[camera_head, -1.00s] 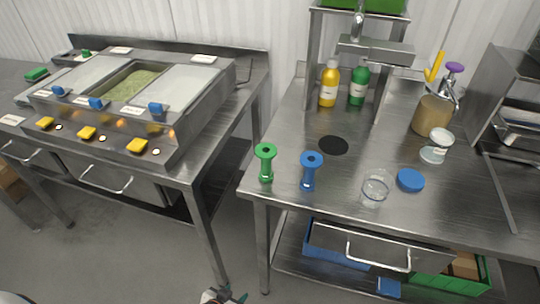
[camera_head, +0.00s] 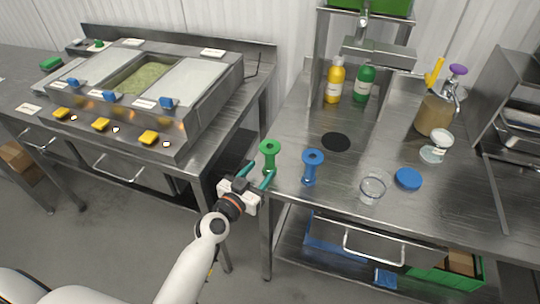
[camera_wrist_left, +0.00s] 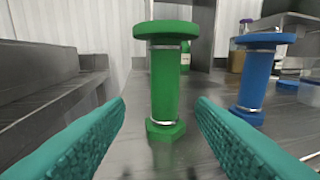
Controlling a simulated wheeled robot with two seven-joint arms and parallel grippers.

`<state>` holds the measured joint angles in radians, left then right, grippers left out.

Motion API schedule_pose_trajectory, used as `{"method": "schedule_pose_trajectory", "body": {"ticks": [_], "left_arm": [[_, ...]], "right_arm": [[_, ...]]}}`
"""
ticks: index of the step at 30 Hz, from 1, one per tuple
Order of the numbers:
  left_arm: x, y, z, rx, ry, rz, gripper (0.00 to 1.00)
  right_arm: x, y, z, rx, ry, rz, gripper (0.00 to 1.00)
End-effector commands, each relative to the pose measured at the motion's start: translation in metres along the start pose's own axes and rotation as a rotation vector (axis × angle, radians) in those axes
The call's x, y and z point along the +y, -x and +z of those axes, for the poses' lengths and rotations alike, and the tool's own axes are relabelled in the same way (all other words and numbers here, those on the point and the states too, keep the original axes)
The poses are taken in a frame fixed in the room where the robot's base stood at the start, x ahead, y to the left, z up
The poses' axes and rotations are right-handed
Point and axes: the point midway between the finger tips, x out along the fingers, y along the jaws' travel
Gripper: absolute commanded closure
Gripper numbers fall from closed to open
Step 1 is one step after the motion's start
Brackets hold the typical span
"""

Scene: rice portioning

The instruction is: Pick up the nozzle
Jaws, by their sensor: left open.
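Two spool-shaped nozzles stand upright near the left front corner of the right-hand steel table. The green nozzle (camera_head: 269,155) is the left one, and the blue nozzle (camera_head: 311,168) stands to its right. My left gripper (camera_head: 259,174) is at the table's front left edge, close to the green nozzle. In the left wrist view the green nozzle (camera_wrist_left: 165,85) is upright, centred between and beyond the open teal fingers (camera_wrist_left: 160,130). The blue nozzle (camera_wrist_left: 256,75) is right of the right finger. Nothing is held. My right gripper is not in view.
A clear cup (camera_head: 372,189) and a blue lid (camera_head: 408,178) lie right of the nozzles. Yellow (camera_head: 334,82) and green (camera_head: 363,85) bottles stand behind, by a metal frame. A black disc (camera_head: 336,141) marks the tabletop. The steel counter with the food well (camera_head: 140,85) is at left, across a gap.

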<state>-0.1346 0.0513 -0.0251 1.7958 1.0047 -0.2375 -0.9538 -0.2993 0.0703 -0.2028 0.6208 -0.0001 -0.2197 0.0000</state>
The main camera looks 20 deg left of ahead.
Motion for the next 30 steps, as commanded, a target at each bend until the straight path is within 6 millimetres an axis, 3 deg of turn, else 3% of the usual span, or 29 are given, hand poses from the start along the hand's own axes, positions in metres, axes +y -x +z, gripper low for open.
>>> {"method": "schedule_pose_trajectory", "body": {"ticks": [12,21,30], "left_arm": [[-0.004,-0.050,0.004,0.000,0.001,-0.001,0.50],[-0.005,-0.054,0.003,0.002,0.000,-0.001,0.50],[-0.004,-0.054,0.003,0.002,0.000,-0.001,0.97]], "right_arm": [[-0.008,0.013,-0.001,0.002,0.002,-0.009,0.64],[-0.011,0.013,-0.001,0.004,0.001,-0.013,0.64],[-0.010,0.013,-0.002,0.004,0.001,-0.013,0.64]]}}
